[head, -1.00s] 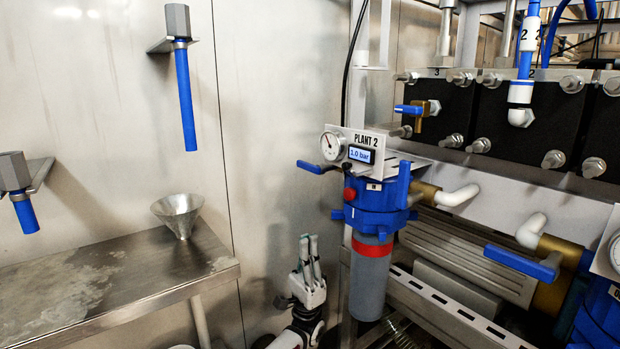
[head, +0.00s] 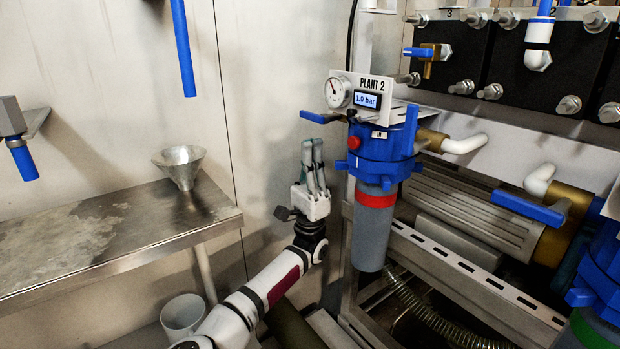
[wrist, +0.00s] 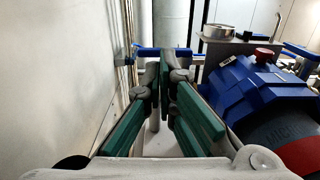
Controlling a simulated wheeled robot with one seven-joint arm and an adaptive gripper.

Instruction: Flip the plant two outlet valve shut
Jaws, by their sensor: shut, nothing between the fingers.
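The Plant 2 filter housing (head: 380,165) has a blue head and hangs under a panel with a gauge and a 1.0 bar display. A blue lever (head: 318,117) sticks out left of it, roughly level. Another blue lever (head: 411,128) stands upright on its right side. I see no outlet label. My gripper (head: 312,145) is shut and empty, fingers pointing up, left of the housing and just below the left lever. In the wrist view, a blue bar (wrist: 165,52), likely that lever, lies across beyond my fingertips (wrist: 168,66). The housing (wrist: 255,95) is at right.
A steel bench (head: 110,235) with a funnel (head: 181,166) is at the left. The bare wall (head: 265,90) is close to my arm. A metal frame rail (head: 470,285) runs under the housing. Another blue lever (head: 530,207) is at the right.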

